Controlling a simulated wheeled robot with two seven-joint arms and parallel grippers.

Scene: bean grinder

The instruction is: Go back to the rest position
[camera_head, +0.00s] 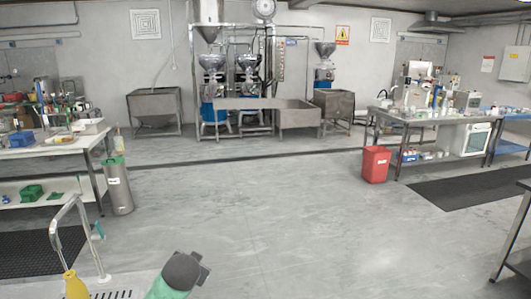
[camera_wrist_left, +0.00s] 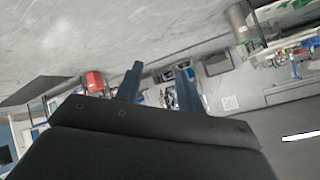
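My left gripper shows in the left wrist view (camera_wrist_left: 160,75). Its two blue fingers stand apart, with only distant background between them, so it is open and empty. A dark grey and green part (camera_head: 182,272) shows at the bottom edge of the head view, tilted; I cannot tell whether it belongs to my left arm or is a separate thing. My right gripper is in neither view.
A faucet (camera_head: 76,215) and a yellow bottle (camera_head: 74,286) stand at bottom left. A green-topped metal cylinder (camera_head: 118,190) stands beside the left table (camera_head: 75,148). A red bin (camera_head: 375,165) stands by the right table (camera_head: 440,117). The middle floor is clear.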

